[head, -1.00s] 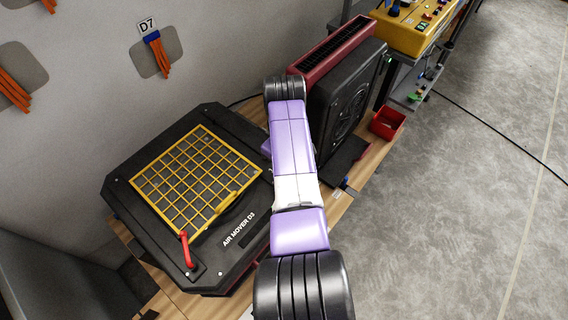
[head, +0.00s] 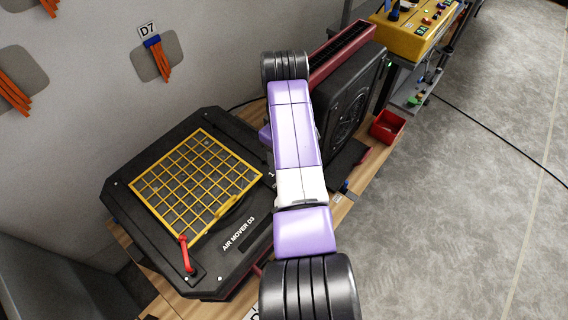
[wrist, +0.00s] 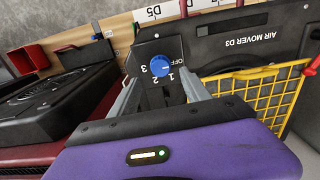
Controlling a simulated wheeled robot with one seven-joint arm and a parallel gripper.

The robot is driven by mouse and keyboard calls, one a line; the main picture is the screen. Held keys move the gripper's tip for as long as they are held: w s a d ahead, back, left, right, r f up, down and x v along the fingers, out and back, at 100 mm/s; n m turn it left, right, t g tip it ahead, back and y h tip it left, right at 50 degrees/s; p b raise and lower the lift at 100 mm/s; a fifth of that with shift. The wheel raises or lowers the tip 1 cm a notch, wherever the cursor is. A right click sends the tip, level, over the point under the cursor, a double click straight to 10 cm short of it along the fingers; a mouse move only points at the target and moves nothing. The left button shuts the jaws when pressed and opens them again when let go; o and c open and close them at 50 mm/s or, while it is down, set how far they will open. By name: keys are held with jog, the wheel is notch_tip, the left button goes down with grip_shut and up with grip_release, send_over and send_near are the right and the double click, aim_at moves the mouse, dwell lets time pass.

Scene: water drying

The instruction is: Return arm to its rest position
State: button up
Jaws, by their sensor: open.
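My arm (head: 295,125) reaches from the bottom of the head view over the bench. My gripper is hidden behind it there. In the wrist view my gripper (wrist: 161,82) shows as two grey fingers spread apart, open, with nothing between them held. Beyond the gap between the fingers is a black control panel with a blue knob (wrist: 160,66), marked OFF, 1, 2, 3. I cannot tell the distance from the fingers to the knob, but I see no grip on it.
The black air mover D3 (head: 150,243) with a yellow grille lies left of my arm. A dark red and black fan unit (head: 352,105) stands to the right. Behind it are a red bin (head: 388,127) and a yellow control box (head: 400,38). The grey floor at right is open.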

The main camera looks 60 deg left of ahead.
jog(key=shift+r, duration=1.05)
